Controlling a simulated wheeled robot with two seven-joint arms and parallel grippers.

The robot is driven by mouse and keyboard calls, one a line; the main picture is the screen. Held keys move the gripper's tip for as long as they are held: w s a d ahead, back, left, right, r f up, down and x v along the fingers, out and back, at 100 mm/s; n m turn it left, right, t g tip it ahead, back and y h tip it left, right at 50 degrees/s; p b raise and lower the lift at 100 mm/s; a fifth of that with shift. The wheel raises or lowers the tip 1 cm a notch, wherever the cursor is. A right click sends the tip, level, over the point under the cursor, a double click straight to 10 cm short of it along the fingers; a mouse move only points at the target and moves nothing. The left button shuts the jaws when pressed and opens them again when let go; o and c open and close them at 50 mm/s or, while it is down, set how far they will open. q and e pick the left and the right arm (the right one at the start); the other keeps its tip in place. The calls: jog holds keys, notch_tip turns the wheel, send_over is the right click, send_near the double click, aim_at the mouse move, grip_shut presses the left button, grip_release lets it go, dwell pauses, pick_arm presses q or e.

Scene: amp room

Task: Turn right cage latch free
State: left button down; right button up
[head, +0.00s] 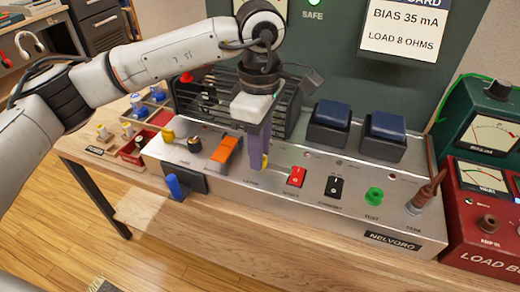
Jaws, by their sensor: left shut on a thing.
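My left gripper (256,160) reaches down from above onto the front panel of the metal amp chassis (320,200). Its purple fingers are shut on the right cage latch (265,162), a small yellow piece that shows only partly beside the fingers. A second yellow latch (168,135) shows at the left end of the chassis. The black slatted cage (220,97) stands on the chassis behind the latches, partly hidden by my left gripper and wrist. My right gripper is not in view.
An orange switch (226,150) is left of my gripper; a red rocker switch (296,177) and a black one (334,187) are to its right. Two dark blue-topped transformers (385,135) stand behind. A red load box (482,210) is at right. The wooden bench front (250,222) is clear.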

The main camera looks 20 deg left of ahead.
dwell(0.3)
pick_arm(q)
jog(key=c, duration=1.5)
grip_release()
jog(key=shift+r, duration=0.25)
notch_tip(320, 180, up, 10)
jog(key=shift+f+p, duration=0.1)
jog(key=shift+p, duration=0.2)
